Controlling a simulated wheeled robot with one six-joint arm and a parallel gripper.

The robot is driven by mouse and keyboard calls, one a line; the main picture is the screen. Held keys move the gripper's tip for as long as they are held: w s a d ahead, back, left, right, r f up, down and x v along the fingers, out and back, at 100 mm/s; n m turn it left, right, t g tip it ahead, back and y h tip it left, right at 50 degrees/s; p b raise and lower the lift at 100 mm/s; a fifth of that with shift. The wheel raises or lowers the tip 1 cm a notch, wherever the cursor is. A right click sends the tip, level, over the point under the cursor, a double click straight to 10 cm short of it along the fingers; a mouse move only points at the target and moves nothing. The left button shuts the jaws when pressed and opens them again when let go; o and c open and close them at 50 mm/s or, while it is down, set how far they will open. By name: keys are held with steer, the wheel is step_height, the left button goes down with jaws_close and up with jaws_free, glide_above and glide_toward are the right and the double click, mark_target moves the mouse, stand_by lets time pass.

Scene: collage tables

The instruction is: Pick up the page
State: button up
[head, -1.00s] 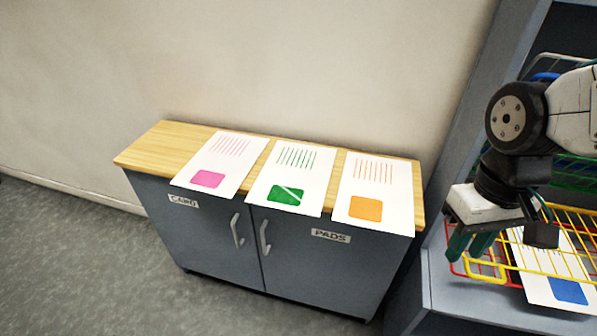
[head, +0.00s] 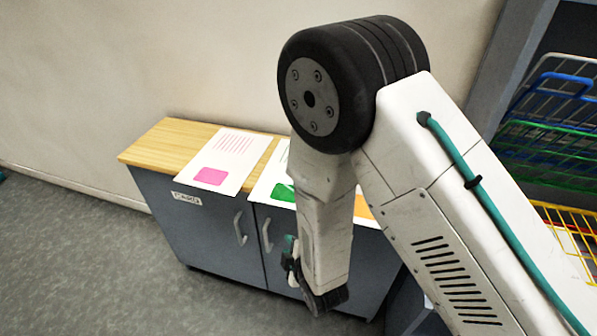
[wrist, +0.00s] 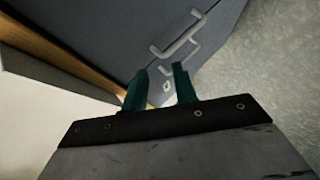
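The page with a pink patch (head: 225,152) lies flat on the wooden cabinet top, its near end over the front edge. The page with a green patch (head: 264,184) lies beside it, its right part hidden by my arm. Only a sliver of the page with an orange patch (head: 363,209) shows behind my arm. My gripper (wrist: 159,86) is open and empty in the wrist view, its teal fingers apart, with the cabinet front and handles beyond them. In the head view it hangs low before the cabinet, partly hidden by my arm.
The cabinet (head: 200,228) has two door handles sticking out, one of them the left handle (head: 240,228). Wire baskets, including a blue one (head: 550,95) and a yellow one (head: 572,235), stand on the right. Grey floor (head: 90,250) is clear at left.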

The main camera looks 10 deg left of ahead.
mark_target(272, 202)
step_height(272, 202, up, 8)
steer(key=w+a+n+t+y, duration=0.2)
steer(key=n+t+y, duration=0.1)
steer(key=n+t, duration=0.15)
steer(key=x, duration=0.7)
steer(key=shift+a+r, duration=0.15)
steer(key=shift+a, duration=0.05)
jaws_close()
